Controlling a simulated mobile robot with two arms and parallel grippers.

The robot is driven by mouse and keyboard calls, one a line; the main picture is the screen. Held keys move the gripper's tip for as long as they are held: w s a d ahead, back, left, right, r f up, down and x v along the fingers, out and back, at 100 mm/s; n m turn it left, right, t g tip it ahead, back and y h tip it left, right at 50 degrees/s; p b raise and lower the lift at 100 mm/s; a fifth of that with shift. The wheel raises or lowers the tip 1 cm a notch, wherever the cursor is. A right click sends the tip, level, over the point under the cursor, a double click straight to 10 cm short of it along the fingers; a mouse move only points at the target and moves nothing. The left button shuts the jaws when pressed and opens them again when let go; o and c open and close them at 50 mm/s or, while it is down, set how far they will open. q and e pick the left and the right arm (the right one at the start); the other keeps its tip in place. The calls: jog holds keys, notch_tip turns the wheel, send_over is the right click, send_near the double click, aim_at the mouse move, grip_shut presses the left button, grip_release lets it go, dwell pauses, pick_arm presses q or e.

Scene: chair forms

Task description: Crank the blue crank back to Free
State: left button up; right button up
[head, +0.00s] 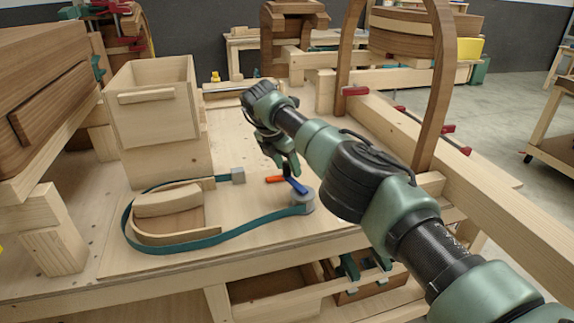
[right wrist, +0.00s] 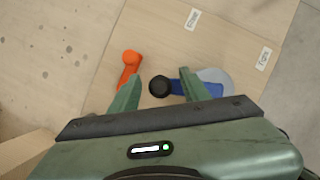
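The blue crank (head: 297,186) sits on a grey drum (head: 304,201) at the board's front right. In the right wrist view the blue crank (right wrist: 183,86) has a black knob (right wrist: 159,86) at its left end, with the pale drum (right wrist: 216,79) at right. My right gripper (head: 289,171) is open just above the crank. In the right wrist view its fingers (right wrist: 160,78) stand apart, with the knob between them; the right finger overlaps the crank arm. Contact cannot be told. Two small labels (right wrist: 193,18) (right wrist: 263,58) lie on the board, too small to read surely. My left gripper is out of view.
An orange handle (head: 275,179) lies close left of the crank. A teal strap (head: 200,241) runs from the drum around curved wooden pieces (head: 168,201) to a grey block (head: 238,175). A wooden box (head: 150,117) stands at left; a long beam with clamps (head: 447,140) at right.

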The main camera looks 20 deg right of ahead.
jog(key=b+v, duration=0.1)
jog(key=v, duration=0.6)
jog(key=shift+r+b, duration=0.35)
jog(key=shift+r, duration=0.05)
